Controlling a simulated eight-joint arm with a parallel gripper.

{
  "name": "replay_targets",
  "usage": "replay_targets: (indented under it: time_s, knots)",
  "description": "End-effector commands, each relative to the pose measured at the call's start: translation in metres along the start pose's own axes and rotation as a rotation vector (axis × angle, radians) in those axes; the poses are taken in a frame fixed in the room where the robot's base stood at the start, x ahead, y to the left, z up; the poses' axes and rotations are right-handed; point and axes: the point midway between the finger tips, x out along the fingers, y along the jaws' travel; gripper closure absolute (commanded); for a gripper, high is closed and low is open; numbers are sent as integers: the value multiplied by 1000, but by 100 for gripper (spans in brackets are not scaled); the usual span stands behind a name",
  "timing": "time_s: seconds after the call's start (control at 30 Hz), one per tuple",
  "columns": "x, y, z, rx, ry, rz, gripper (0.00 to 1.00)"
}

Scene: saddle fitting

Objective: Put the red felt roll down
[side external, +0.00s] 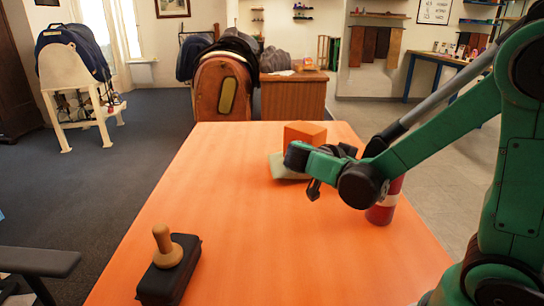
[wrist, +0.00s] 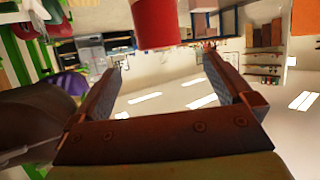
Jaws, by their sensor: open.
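The red felt roll (side external: 385,205) stands upright on the orange table (side external: 240,230), right of centre in the side view, with a pale band around it. My wrist hides its upper part. In the wrist view, the red roll (wrist: 156,22) shows at the top edge, beyond the fingertips. My gripper (wrist: 163,60) has its two fingers spread wide, with nothing between them. In the side view my wrist is low over the table in front of the roll, and the fingers are hard to make out.
An orange block (side external: 305,133) and a pale green pad (side external: 286,168) lie behind my wrist. A black block with a wooden knob (side external: 168,262) sits at the table's front left.

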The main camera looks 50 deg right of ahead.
Motion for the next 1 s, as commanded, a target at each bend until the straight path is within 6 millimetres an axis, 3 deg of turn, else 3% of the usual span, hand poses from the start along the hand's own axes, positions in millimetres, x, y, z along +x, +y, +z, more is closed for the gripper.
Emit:
replay_targets:
  time_s: [0.17,0.3,0.47,0.6,0.7,1.0]
  knots:
    - [-10,-3,14,-300,-186,-147,0]
    - [-36,-4,42,-709,-407,-491,0]
    - [-84,-1,64,-1009,-488,-976,0]
    - [-115,2,68,-1095,-438,-1276,0]
    - [-126,3,68,-1111,-400,-1380,0]
    - [-130,3,67,-1117,-385,-1414,0]
